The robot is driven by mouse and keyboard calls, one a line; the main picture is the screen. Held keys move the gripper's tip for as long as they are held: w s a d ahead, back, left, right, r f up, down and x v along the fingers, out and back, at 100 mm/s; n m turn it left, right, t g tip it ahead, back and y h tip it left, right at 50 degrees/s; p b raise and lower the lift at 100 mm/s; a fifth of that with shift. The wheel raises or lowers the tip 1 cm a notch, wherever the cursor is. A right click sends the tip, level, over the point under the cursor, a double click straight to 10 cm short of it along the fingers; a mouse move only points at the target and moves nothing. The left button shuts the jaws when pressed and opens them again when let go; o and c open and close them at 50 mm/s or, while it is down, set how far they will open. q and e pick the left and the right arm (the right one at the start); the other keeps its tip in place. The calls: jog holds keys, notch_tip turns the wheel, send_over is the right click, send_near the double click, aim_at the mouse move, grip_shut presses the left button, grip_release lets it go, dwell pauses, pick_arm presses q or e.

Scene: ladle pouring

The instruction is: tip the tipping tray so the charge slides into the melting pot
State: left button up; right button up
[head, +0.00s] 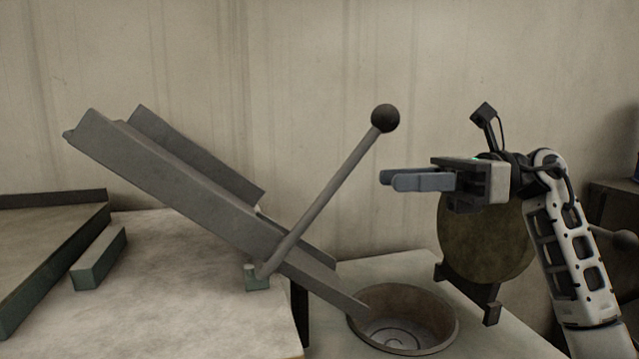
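The grey tipping tray (170,185) is tilted steeply, its left end high and its right end low. Its lower end reaches to the rim of the round melting pot (447,328), which is sunk in a pale surface. A lever (325,205) with a dark ball knob (385,118) rises up and to the right from the tray's side. I see no charge in the tray or pot; the near wall hides much of the tray's inside. My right gripper (388,179) is right of the knob and below it, apart from the lever. Its fingers overlap in this view, with nothing seen between them. My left gripper is out of view.
A small green block (99,258) lies on the pale tabletop (180,300) left of the tray. A dark-edged bench (50,235) stands at far left. A round brownish disc (487,240) on a dark stand is behind my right arm. Space above the pot is clear.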

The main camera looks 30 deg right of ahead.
jog(key=x, duration=1.1)
jog(key=shift+p, duration=0.3)
grip_shut()
